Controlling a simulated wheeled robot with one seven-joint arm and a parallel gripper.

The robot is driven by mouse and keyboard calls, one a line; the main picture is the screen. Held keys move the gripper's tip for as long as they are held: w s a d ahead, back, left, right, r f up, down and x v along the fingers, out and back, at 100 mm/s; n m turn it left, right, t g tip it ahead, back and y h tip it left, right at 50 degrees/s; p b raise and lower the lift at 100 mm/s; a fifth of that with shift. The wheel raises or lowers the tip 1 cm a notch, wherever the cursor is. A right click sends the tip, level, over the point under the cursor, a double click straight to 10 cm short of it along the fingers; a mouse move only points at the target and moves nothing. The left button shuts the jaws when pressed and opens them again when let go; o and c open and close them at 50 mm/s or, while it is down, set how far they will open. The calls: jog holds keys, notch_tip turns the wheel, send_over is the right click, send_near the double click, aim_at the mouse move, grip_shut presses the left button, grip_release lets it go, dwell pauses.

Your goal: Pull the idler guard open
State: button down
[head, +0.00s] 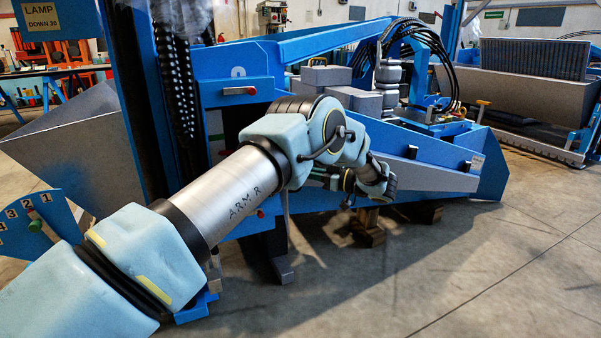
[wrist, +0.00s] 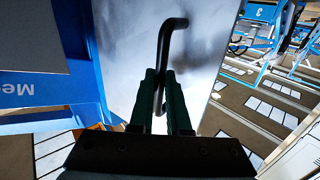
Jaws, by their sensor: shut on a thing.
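In the wrist view, a smooth grey-white panel (wrist: 122,45), which looks like the idler guard, fills the middle. A black bent bar handle (wrist: 168,42) stands on it. My gripper (wrist: 161,88) has its two dark green fingers closed around the lower part of the handle. The handle's bent top sticks out beyond the fingertips. In the head view, the end of my arm (head: 385,184) reaches to the near side of the blue machine (head: 258,62). The fingers and handle are too small and covered to make out there. I cannot tell how far the guard stands open.
Blue frame parts (wrist: 45,92) border the panel on the left in the wrist view. Wooden blocks (head: 368,228) stand on the floor beneath the machine. The concrete floor (head: 480,265) in front and to the right is clear. A second machine (head: 530,85) stands at the back right.

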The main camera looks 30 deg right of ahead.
jog(key=shift+w, duration=0.15)
jog(key=c, duration=0.9)
grip_release()
jog(key=v, duration=1)
jog(key=shift+s+d, duration=0.25)
jog(key=shift+s, duration=0.1)
